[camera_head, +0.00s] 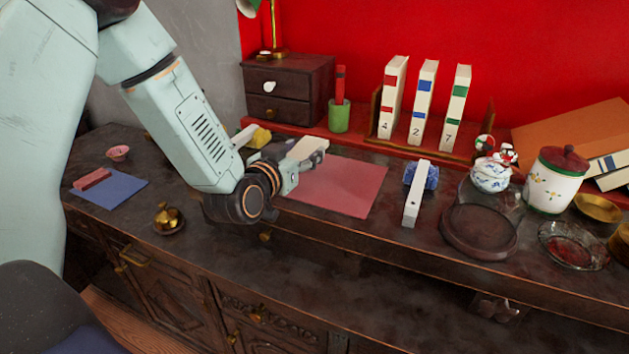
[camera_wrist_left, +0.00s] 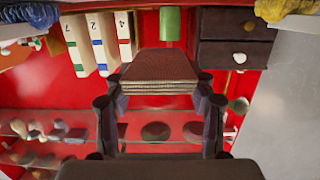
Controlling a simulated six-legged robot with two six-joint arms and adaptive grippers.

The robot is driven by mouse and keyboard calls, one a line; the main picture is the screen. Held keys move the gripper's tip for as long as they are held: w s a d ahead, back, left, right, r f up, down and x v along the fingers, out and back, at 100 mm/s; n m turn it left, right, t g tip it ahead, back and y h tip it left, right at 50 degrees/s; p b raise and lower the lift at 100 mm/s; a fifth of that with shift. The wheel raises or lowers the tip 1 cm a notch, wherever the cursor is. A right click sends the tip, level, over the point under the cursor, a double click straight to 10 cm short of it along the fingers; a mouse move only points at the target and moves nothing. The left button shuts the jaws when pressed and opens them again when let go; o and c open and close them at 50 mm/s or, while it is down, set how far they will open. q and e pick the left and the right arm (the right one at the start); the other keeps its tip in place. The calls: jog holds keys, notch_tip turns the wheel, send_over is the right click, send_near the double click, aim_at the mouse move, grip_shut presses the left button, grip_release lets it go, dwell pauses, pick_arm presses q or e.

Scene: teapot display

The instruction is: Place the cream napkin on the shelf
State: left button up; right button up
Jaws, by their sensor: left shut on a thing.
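My left gripper (camera_head: 298,163) reaches in from the left over the back of the dark desk, above or near the left edge of a red mat (camera_head: 345,190). It is shut on the folded cream napkin (camera_head: 314,146). In the left wrist view the napkin (camera_wrist_left: 160,72) sits between the two fingers (camera_wrist_left: 160,100), its layered edge toward the camera and its face tinted red-brown. Shelves (camera_wrist_left: 80,112) with several small items show on the red wall in the upside-down wrist view. My right gripper is not in view.
Behind the gripper stand a dark drawer box (camera_head: 290,85), a green cup (camera_head: 339,116) and numbered binders (camera_head: 423,102). To the right are a white block (camera_head: 411,205), a blue cloth (camera_head: 431,177), a round dark stand (camera_head: 480,232) and a lidded jar (camera_head: 553,185). A brass bell (camera_head: 168,219) stands left.

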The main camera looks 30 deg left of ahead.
aim_at(301, 187)
pick_arm(q)
jog(key=f, duration=0.3)
jog(key=shift+w+a+f+b, duration=0.15)
jog(key=shift+a+f+b, duration=0.15)
jog(key=shift+a+b, duration=0.05)
jog(key=f, duration=0.1)
jog(key=f+b, duration=0.1)
jog(key=shift+s+d+f, duration=0.2)
jog(key=shift+d+f, duration=0.05)
jog(key=shift+f, duration=0.45)
jog(key=shift+w+a+f, duration=0.1)
jog(key=shift+w, duration=0.15)
jog(key=shift+s, duration=0.1)
jog(key=shift+s, duration=0.15)
jog(key=o, duration=0.8)
jog(key=shift+c, duration=0.2)
jog(key=o, duration=0.4)
jog(key=shift+w+f, duration=0.15)
jog(key=shift+w, duration=0.05)
jog(key=shift+s, duration=0.1)
